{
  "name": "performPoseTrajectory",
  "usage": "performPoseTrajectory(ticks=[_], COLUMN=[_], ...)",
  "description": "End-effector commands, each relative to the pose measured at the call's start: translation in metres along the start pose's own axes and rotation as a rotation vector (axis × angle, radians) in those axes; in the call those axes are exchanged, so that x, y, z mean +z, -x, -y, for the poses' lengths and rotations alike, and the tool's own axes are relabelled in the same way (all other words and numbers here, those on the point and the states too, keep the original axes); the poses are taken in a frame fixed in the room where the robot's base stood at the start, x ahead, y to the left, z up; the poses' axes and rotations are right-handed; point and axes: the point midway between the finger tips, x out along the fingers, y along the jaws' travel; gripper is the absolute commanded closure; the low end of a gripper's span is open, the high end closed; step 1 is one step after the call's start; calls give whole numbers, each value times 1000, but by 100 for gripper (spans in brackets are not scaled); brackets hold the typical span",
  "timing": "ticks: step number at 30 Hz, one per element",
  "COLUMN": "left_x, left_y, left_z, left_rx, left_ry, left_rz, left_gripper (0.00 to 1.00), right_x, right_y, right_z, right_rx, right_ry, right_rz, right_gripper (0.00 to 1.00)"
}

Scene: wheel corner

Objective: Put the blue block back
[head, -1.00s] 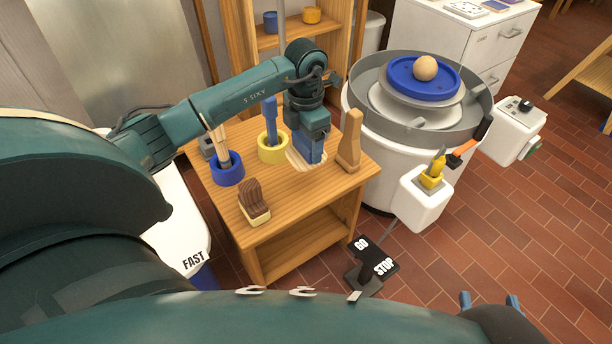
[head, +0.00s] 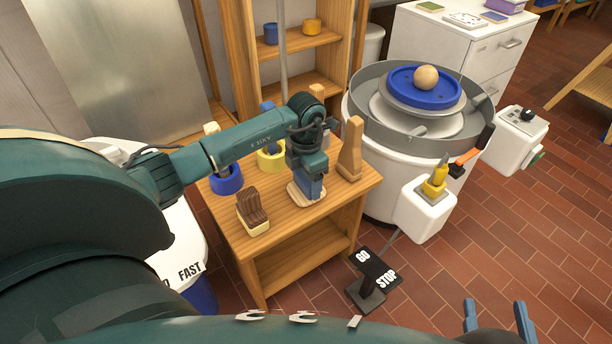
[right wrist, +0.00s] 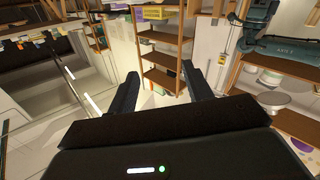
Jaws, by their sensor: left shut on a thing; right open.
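My left gripper (head: 308,186) is over the front right of the wooden table (head: 285,228), pointing down. It is shut on a blue block (head: 312,187). A pale wooden base (head: 293,194) shows under the block; the fingers are a similar blue, so the edge between them and the block is hard to tell. Whether the base touches the table top is not clear. My right gripper (head: 497,314) is open and empty at the bottom right of the head view; its two fingers also show apart in the right wrist view (right wrist: 162,85).
A brown brush (head: 252,212) lies left of the block. A tall wooden tool (head: 350,150) stands right behind it. A blue cup (head: 226,180) and a yellow cup (head: 271,158) stand farther back. The pottery wheel (head: 424,110) is at right.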

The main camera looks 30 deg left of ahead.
Motion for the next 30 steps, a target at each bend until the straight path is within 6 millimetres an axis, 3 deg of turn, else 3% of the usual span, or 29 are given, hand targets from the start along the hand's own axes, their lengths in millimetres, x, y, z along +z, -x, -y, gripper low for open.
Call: performPoseTrajectory(ticks=[3, 4, 11, 22, 30], left_x=[0, 0, 0, 0, 4], left_y=[-5, -4, -3, -4, 58], left_z=[0, 0, 0, 0, -2], left_rx=[1, 0, 0, -1, 4], left_ry=[1, 1, 1, 1, -1], left_rz=[0, 0, -1, 0, 4], left_gripper=[48, 27, 8, 7, 7], right_x=[0, -2, -1, 1, -4], right_y=[0, 0, 0, 0, 2], right_z=[0, 0, 0, 2, -4], right_rx=[1, 1, 0, -3, 3], right_ry=[6, 8, 7, 8, -32], right_rz=[-18, -22, -21, -24, 96], right_gripper=[50, 50, 50, 50, 50])
